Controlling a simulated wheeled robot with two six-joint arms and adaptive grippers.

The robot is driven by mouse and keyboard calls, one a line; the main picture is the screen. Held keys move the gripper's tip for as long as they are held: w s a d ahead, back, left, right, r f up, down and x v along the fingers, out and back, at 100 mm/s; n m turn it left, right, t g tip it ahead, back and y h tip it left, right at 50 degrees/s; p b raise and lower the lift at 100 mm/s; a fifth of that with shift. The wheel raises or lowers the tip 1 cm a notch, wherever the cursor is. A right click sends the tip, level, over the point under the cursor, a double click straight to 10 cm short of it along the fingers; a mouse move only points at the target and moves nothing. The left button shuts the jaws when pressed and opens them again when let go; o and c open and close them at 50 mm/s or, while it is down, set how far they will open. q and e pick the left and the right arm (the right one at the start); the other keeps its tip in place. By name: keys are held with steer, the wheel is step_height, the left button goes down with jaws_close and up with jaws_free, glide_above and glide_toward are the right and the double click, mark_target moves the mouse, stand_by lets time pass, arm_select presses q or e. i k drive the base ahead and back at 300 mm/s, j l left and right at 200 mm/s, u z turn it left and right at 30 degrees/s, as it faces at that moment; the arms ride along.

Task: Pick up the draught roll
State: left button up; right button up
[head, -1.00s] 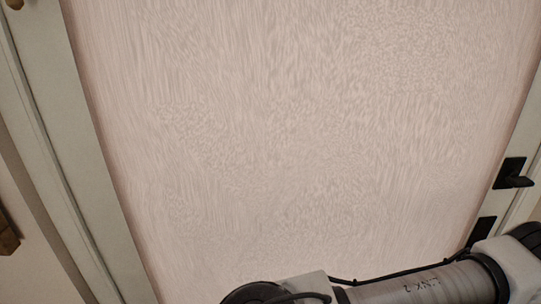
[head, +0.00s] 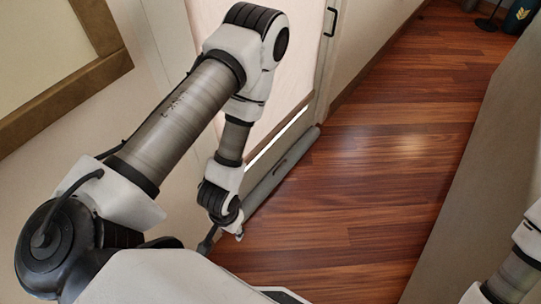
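The draught roll (head: 283,166) is a long grey cylinder lying on the floor along the foot of the door. A small dark mark shows on its side. Its near end is hidden behind my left arm. My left gripper (head: 222,240) points down beside that near end, partly hidden by my own body. I cannot tell whether it touches the roll or whether its fingers are open. Part of my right arm shows at the right edge, but its gripper is out of view.
The pale door (head: 301,62) with a dark handle (head: 331,22) stands behind the roll. A wooden frame (head: 105,72) is on the left wall. The wooden floor (head: 375,170) is clear to the right of the roll. A dark object (head: 519,17) stands far off at top right.

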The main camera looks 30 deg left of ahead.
mark_target(269, 184)
steer(key=k+l+u, duration=0.1)
steer(key=k+u, duration=0.3)
steer(key=k, duration=0.2)
steer(key=k+u, duration=0.35)
steer(key=k, duration=0.3)
steer(key=i+j+z, duration=0.1)
steer(key=i+z, duration=0.15)
steer(key=i, duration=0.25)
steer(key=i+j+z, duration=0.2)
steer(key=i, duration=0.7)
steer(key=i+l+u, duration=0.1)
steer(key=i, duration=0.35)
